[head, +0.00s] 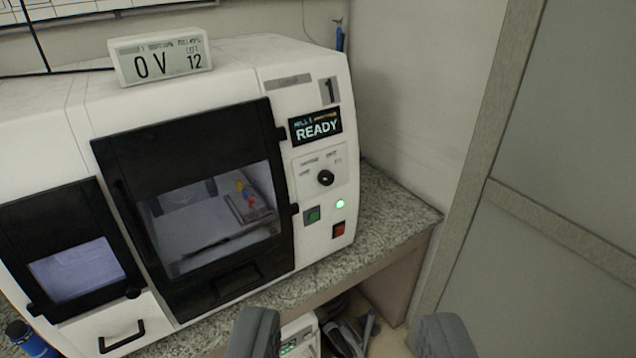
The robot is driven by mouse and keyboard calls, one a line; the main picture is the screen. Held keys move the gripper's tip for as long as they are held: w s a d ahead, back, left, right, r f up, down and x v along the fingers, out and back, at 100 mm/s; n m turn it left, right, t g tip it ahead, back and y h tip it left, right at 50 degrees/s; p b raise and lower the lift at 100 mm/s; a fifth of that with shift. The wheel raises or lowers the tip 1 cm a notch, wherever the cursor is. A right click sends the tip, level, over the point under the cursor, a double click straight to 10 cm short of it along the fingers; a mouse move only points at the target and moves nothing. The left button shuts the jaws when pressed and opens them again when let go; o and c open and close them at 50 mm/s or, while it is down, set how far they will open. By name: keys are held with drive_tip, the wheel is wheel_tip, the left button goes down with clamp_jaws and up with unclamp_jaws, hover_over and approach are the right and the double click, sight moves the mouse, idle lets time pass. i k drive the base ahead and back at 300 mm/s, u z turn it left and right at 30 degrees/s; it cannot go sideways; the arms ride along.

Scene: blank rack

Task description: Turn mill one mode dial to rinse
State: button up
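Mill one (285,85) is a white machine with a "1" label, standing on a speckled counter. Its black mode dial (325,178) is on the right front panel, under a display (316,126) reading "READY". Small labels sit around the dial, too blurred to read, and I cannot tell which one it points to. My gripper (350,338) is open and empty at the bottom of the view. Its two grey fingers are wide apart, below and in front of the machine, well away from the dial.
Below the dial are a green button (312,215), a lit green light (340,204) and a red switch (338,229). A black-framed door (200,200) is left of the panel. The counter (395,215) ends near a grey panel wall (570,150) at right.

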sight(325, 178)
drive_tip(key=u, duration=0.1)
drive_tip(key=i, duration=1)
drive_tip(key=z, duration=0.1)
